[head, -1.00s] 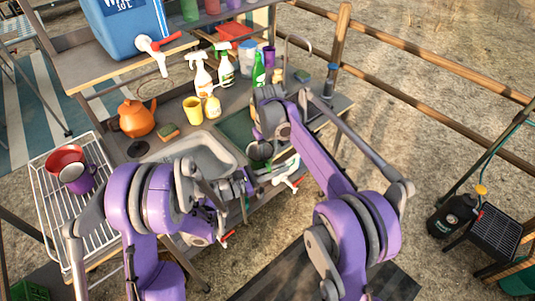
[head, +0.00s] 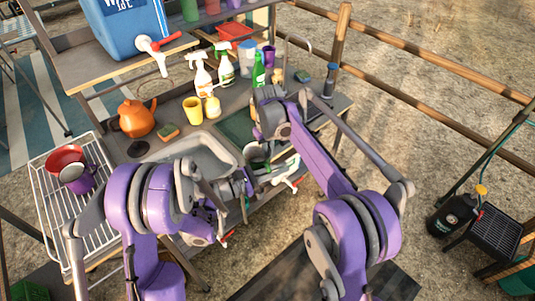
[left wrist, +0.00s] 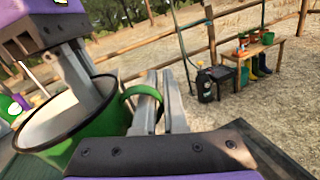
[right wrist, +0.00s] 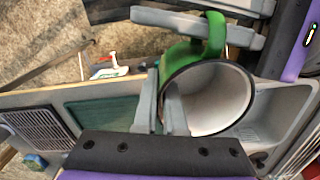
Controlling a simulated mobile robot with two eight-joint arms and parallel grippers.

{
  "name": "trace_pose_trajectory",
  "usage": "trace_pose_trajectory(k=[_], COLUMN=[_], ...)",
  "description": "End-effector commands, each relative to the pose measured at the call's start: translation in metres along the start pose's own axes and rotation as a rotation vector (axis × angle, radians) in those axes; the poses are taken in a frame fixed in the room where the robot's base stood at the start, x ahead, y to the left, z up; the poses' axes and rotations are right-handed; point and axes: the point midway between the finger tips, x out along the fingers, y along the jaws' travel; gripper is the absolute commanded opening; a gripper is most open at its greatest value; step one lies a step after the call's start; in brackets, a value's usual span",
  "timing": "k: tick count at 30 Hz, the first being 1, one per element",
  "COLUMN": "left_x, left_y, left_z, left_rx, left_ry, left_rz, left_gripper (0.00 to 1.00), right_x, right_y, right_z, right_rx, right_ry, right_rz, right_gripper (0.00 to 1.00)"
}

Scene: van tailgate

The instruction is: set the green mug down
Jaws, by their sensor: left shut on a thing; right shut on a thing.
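The green mug (left wrist: 65,135) has a dark rim and a pale inside. It also shows in the right wrist view (right wrist: 210,98) and, partly hidden by my arms, in the head view (head: 256,154). My left gripper (left wrist: 159,105) is shut on its green handle. My right gripper (right wrist: 163,108) is shut on the rim and wall, one finger inside the mug. The mug is by the front of the counter, near the green mat (right wrist: 105,118) and the sink (right wrist: 290,108). I cannot tell whether its base touches anything.
Spray bottles (head: 202,76), a green bottle (head: 258,70), a yellow cup (head: 193,110) and an orange kettle (head: 137,118) stand farther back on the counter. A wire rack (head: 50,200) at left holds a red bowl (head: 66,157) and a purple mug (head: 80,184).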

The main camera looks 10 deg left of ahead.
Motion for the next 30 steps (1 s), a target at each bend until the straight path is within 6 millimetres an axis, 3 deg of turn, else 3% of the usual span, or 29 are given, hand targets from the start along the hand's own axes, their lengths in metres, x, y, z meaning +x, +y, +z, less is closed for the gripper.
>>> trace_pose_trajectory(k=[25,26,30], left_x=[0.0009,0.0009,0.0007], left_y=[0.002,0.0021,0.0015], left_z=[-0.0002,-0.0002,-0.0002], left_rx=[-0.001,-0.001,-0.001], left_ry=[0.0,0.0,0.0], left_rz=[0.004,0.004,0.003], left_gripper=[0.0,0.14,0.39], right_x=[0.0,-0.0002,-0.0002], right_y=[-0.0039,-0.0039,-0.0028], right_z=[0.0006,0.0007,0.0005], right_rx=[-0.002,-0.002,-0.001], right_ry=[-0.004,-0.004,-0.003], right_rz=[-0.006,-0.006,-0.004], right_gripper=[0.0,0.0,0.0])
